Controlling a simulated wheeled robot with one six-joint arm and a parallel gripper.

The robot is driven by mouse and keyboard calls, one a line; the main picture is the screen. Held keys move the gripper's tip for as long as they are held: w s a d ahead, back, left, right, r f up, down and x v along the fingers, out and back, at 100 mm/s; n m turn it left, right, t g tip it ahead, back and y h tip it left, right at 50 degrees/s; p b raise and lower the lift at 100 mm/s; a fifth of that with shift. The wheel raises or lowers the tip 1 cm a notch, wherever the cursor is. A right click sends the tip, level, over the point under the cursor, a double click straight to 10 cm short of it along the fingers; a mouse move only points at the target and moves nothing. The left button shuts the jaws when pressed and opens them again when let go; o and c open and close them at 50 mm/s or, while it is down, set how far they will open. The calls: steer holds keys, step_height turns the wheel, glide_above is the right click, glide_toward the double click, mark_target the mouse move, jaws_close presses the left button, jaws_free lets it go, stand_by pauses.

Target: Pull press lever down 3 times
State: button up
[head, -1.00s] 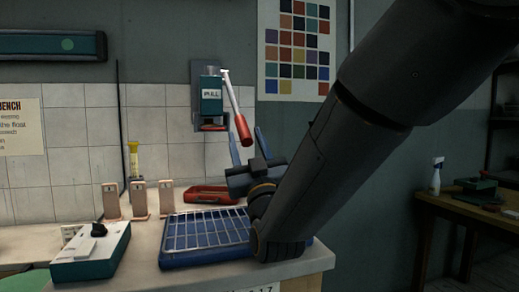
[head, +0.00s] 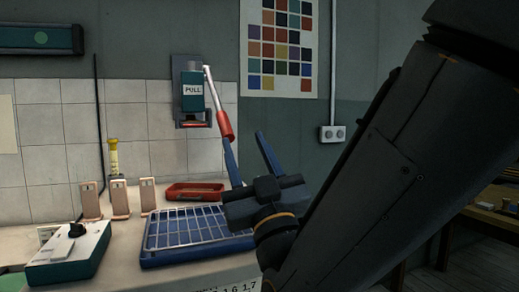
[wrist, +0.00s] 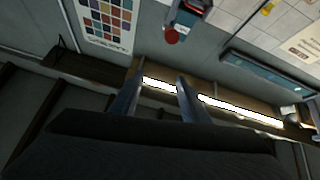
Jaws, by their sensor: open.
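The press (head: 192,92), a teal box marked PULL, is fixed to the wall. Its lever (head: 216,93) runs from the press top down to the right and ends in a red grip (head: 224,124). My gripper (head: 244,137) is open and empty, pointing up, just below and right of the red grip. The left finger's tip lies close under the grip in the picture; I cannot tell whether they touch. In the wrist view the red grip (wrist: 172,36) shows end-on, beyond and above my open fingers (wrist: 160,75), with the press (wrist: 188,17) behind it.
On the bench below stand a blue tray with a wire rack (head: 190,230), a red tray (head: 194,191), several small beige stands (head: 119,197), a yellow-topped bottle (head: 114,158) and a teal control box (head: 68,258). A colour chart (head: 280,45) hangs right of the press.

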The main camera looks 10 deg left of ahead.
steer(key=shift+c, duration=0.3)
steer(key=shift+r+p, duration=0.2)
steer(key=shift+p, duration=0.3)
steer(key=c, duration=0.7)
steer(key=shift+r+p, duration=0.3)
steer(key=shift+p, duration=0.4)
jaws_close()
steer(key=r+m+g+p, duration=0.1)
steer(key=p, duration=0.4)
steer(key=d+r+m+g+p, duration=0.1)
steer(key=p, duration=0.5)
steer(key=w+r+m+g+h+p, duration=0.1)
steer(key=m+p, duration=0.1)
steer(key=p, duration=0.4)
steer(key=shift+d+r, duration=0.25)
steer(key=shift+r, duration=0.15)
